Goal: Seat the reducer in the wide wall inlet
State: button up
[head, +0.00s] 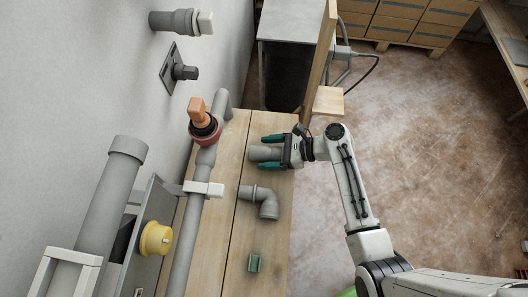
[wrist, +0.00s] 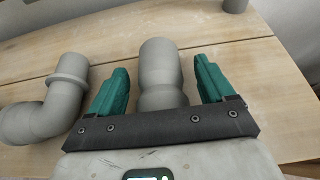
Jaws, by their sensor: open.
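The reducer appears to be the short grey stepped fitting (head: 262,153) lying on the wooden bench, with its wider part and narrower neck showing in the wrist view (wrist: 160,72). My gripper (head: 267,152) is open, with its green fingers on either side of the fitting. In the wrist view my gripper (wrist: 161,66) shows gaps between both fingers and the fitting. On the wall are a grey stub with a pale end (head: 182,21) and a dark fitting on a square plate (head: 178,71). I cannot tell which opening is the wide wall inlet.
A grey elbow (head: 264,201) lies beside the fitting, also left in the wrist view (wrist: 55,108). A grey pipe with an orange-handled valve (head: 200,122) runs along the wall side. A wooden board (head: 318,60) stands beyond.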

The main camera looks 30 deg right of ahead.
aim_at(269, 151)
jog(key=shift+c, duration=0.5)
jog(key=c, duration=1)
jog(key=shift+r, duration=0.45)
jog(key=shift+c, duration=0.6)
notch_tip(269, 151, up, 2)
jog(key=shift+r+p, duration=0.25)
jog(key=shift+p, duration=0.1)
jog(key=s+r, duration=0.4)
jog(key=r, duration=0.1)
jog(key=shift+s+d+p, duration=0.25)
jog(key=shift+d+p, duration=0.2)
jog(key=s+r, duration=0.1)
jog(key=s, duration=0.2)
jog(key=s+d+r, duration=0.1)
jog(key=s+r, duration=0.1)
jog(key=s, duration=0.1)
jog(key=s+d+r, duration=0.1)
jog(key=s, duration=0.2)
jog(key=shift+s+r, duration=0.15)
jog(key=shift+r, duration=0.15)
